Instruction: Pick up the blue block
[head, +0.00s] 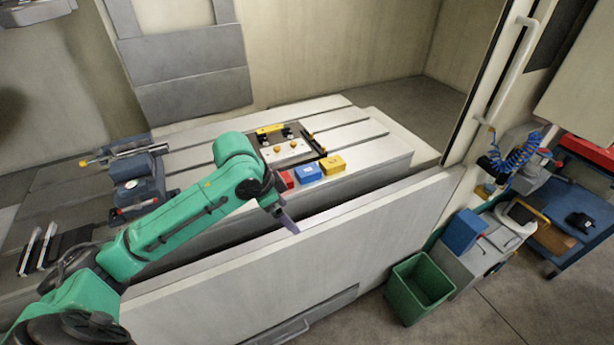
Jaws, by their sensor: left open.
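The blue block (308,173) sits on the pale slotted machine table (375,160), between a red block (287,180) on its left and a yellow block (332,165) on its right. My left gripper (289,222) is at the end of the green arm. It appears in front of and below the blocks in the picture, pointing down and to the right, apart from the blue block. It is open and empty. My left wrist partly hides the red block. My right gripper is not in view.
Behind the blocks lies a plate with small fixtures (290,150). A grey vise (138,188) stands on the table's left. The machine's front wall (390,232) rises between the table and the floor. A green bin (419,287) and a cart (575,225) stand at right.

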